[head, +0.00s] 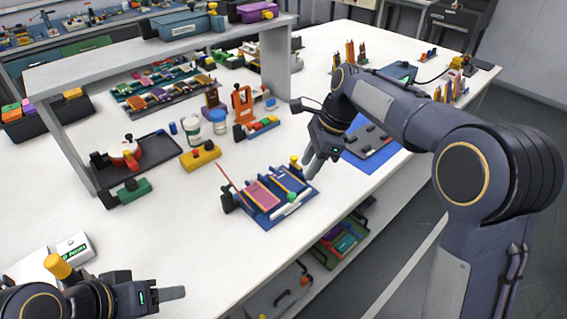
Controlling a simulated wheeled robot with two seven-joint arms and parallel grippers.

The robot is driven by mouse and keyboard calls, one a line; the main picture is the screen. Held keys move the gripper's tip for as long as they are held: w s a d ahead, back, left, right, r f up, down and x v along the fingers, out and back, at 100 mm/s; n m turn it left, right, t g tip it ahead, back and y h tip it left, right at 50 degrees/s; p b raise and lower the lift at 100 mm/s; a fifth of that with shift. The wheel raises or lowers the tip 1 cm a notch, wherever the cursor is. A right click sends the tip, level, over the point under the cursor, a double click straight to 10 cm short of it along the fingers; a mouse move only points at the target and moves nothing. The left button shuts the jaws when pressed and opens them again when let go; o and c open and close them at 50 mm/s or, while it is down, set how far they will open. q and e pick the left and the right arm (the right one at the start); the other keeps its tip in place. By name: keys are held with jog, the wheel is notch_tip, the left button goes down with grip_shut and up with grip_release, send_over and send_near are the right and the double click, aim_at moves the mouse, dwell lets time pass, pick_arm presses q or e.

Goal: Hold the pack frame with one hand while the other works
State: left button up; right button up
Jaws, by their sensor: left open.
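The pack frame is most likely the blue tray (268,221) near the table's front edge, mid-picture. Pink flat cells (264,194) lie in its slots. A thin red stick leans at its left side, and a white rod and a green round part lie at its right side. My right gripper (313,168) points down by the tray's far right corner, near a small yellow-topped part (295,161). Its fingers look close together; whether they touch or grip the tray is unclear. My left gripper (172,294) is low at the bottom left, open, empty and well apart from the tray.
A dark tray with a red-and-white round device (124,151) is at left. A blue mat (357,160) lies beyond my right gripper. The front left tabletop is mostly clear.

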pick_arm(q)
jog(key=w+d+r+n, duration=0.1)
jog(key=w+r+n, duration=0.1)
jog(key=w+r, duration=0.35)
jog(key=w+d+r+n+h, duration=0.1)
jog(key=w+r+n, duration=0.1)
jog(key=w, duration=0.6)
jog(key=w+d+r+n, duration=0.1)
jog(key=w+r+n, duration=0.1)
jog(key=w+r, duration=0.3)
jog(key=g+y, duration=0.4)
jog(key=g, duration=0.1)
send_over(232, 204)
jog(key=shift+n, duration=0.3)
jog(key=f, duration=1.4)
jog(key=shift+w+a, duration=0.2)
jog(key=shift+w+d+f+g+y, duration=0.1)
jog(key=shift+f+g+y, duration=0.25)
jog(key=shift+f, duration=3.75)
